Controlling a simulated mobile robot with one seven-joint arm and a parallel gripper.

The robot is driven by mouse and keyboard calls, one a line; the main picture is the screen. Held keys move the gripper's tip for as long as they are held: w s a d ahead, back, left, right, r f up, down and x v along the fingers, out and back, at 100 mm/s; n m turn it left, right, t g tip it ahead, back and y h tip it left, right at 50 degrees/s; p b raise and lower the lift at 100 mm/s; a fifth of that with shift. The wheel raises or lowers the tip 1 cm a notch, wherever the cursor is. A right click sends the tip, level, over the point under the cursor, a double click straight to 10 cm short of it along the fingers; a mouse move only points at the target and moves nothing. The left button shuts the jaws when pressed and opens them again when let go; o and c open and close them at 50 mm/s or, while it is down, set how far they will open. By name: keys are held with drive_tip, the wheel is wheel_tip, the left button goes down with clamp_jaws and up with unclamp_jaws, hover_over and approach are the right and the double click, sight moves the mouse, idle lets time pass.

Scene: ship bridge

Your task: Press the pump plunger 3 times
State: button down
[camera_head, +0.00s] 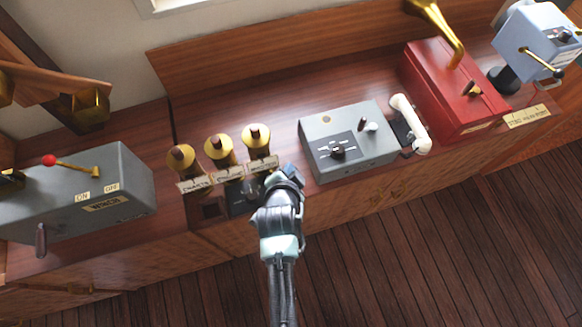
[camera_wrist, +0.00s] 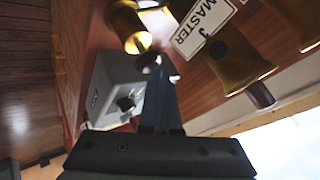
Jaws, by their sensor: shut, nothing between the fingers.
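I cannot pick out a pump plunger for certain. In the wrist view, a shiny brass piece (camera_wrist: 126,25) with a rounded end lies just beyond my fingertips and may be part of the pump. A small dark block (camera_head: 242,203) sits beside my gripper in the head view, partly hidden by it. My gripper (camera_head: 285,178) is over the counter's front part, right of the brass tubes. In the wrist view its fingers (camera_wrist: 159,72) are together and empty, with the tips close to the brass piece. I cannot tell whether they touch it.
Brass tubes with labels (camera_head: 219,150) stand left of my gripper; one label reads MASTER (camera_wrist: 203,27). A grey box with a knob (camera_head: 338,128) and a white handset (camera_head: 409,122) are at right. A grey lever box (camera_head: 115,190) is at left, a red box (camera_head: 440,90) farther right.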

drive_tip(key=shift+s+f+b, duration=0.1)
drive_tip(key=shift+f+b, duration=0.65)
drive_tip(key=shift+f, duration=0.25)
idle(0.4)
idle(0.4)
drive_tip(key=shift+r+p, duration=1.8)
drive_tip(key=shift+r, duration=0.25)
wheel_tip(320, 180, up, 5)
drive_tip(key=p, duration=0.4)
idle(1.5)
